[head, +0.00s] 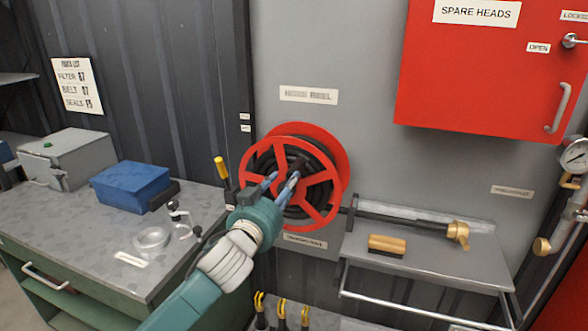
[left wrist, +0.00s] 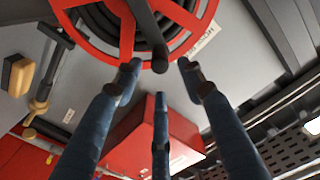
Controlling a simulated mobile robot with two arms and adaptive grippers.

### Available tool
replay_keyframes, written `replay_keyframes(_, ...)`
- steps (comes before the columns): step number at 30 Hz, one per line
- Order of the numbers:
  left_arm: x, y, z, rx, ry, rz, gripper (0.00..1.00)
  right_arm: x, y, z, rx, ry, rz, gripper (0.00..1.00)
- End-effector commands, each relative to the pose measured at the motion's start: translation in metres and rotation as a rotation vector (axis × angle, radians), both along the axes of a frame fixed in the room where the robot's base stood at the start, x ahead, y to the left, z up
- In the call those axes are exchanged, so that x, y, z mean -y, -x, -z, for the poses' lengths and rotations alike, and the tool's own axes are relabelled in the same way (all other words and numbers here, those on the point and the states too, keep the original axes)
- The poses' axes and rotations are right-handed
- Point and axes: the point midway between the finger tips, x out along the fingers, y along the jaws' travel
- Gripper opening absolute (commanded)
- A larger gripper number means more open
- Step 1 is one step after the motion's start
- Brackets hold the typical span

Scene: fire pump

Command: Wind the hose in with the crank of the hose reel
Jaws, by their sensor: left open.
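The hose reel (head: 338,152) is a red spoked wheel on the grey wall panel, with black hose (head: 265,163) coiled inside. In the left wrist view the reel (left wrist: 90,47) fills the top. A dark crank (left wrist: 147,25) crosses its face and ends in a rounded tip close to the fingertips. My left gripper (head: 283,184) is in front of the reel and hides part of the crank. In the left wrist view its fingers (left wrist: 159,75) are spread apart, with nothing held between them. A black length (head: 405,218) with a brass end (head: 459,232) extends right of the reel.
A shelf (head: 440,262) below holds a gold-topped block (head: 387,243). A red cabinet (head: 480,75) hangs upper right. The green workbench (head: 60,225) at left carries a blue box (head: 130,185), a clear ring (head: 151,238) and small fittings. A yellow-handled lever (head: 220,168) stands left of the reel.

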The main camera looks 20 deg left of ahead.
Motion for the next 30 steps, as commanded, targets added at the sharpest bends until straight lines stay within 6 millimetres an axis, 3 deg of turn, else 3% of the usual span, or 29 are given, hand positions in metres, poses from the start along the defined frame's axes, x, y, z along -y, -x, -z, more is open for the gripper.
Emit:
replay_keyframes(6, 0.001, -0.042, -0.004, 0.001, 0.001, -0.002, 0.40, 0.004, -0.002, -0.016, 0.003, 0.005, -0.002, 0.00)
replay_keyframes(13, 0.002, -0.072, -0.002, 0.001, 0.001, -0.002, 0.40, 0.005, -0.002, -0.023, 0.003, 0.006, -0.001, 0.00)
replay_keyframes(27, 0.003, -0.083, 0.000, 0.001, 0.000, 0.000, 0.40, 0.005, -0.003, -0.025, 0.003, 0.006, 0.000, 0.00)
replay_keyframes(30, 0.003, -0.083, 0.000, 0.001, 0.000, 0.000, 0.20, 0.005, -0.003, -0.025, 0.003, 0.006, 0.000, 0.00)
